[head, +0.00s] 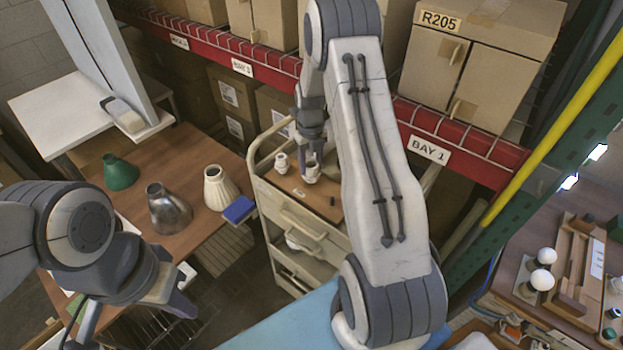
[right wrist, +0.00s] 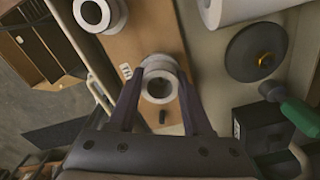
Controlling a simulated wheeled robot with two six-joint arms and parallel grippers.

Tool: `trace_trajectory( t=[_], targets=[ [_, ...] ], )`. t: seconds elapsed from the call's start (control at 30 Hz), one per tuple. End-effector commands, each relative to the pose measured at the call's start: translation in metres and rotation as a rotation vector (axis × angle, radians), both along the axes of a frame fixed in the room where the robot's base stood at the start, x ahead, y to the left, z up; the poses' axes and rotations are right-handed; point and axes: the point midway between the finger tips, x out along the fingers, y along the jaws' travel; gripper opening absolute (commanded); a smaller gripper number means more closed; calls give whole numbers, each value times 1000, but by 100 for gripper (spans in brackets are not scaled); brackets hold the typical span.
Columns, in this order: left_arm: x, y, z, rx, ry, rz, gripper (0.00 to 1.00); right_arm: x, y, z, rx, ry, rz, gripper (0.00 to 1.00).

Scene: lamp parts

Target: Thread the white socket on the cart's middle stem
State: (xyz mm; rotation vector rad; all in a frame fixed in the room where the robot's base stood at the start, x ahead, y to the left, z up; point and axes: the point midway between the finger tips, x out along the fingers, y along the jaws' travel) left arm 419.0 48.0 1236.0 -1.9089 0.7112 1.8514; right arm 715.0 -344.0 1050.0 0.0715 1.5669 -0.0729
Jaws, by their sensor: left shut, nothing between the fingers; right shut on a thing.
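The cart (head: 345,235) stands in the middle of the head view with a brown board on top. My right gripper (head: 312,160) is over it, shut on a white socket (head: 311,173). In the right wrist view the same ring-shaped socket (right wrist: 157,66) sits upright between both fingertips (right wrist: 158,88), its round opening facing the camera. The middle stem cannot be made out; I cannot tell whether the socket is around it. A second white socket (head: 281,163) stands on the board to the left, apart from the gripper. My left gripper (head: 178,300) is shut and empty, low at the left.
A small black piece (head: 332,201) lies on the board near the held socket. The table at left holds green (head: 120,172), metal (head: 168,208) and cream (head: 219,188) shades and a blue block (head: 239,209). A red shelf beam (head: 460,150) with boxes runs behind the cart.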

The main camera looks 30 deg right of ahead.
Motion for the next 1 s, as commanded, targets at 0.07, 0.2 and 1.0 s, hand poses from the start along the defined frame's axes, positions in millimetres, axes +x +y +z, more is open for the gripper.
trace_trajectory(
  t=[0.07,0.2,1.0],
  targets=[
    [0,0,-1,0,0,0,0,-5,2,-6,6,14,1,72],
    [0,0,-1,0,0,0,0,-4,2,-6,5,15,2,72],
    [0,0,0,0,0,0,0,-6,3,-6,6,12,669,72]
  ],
)
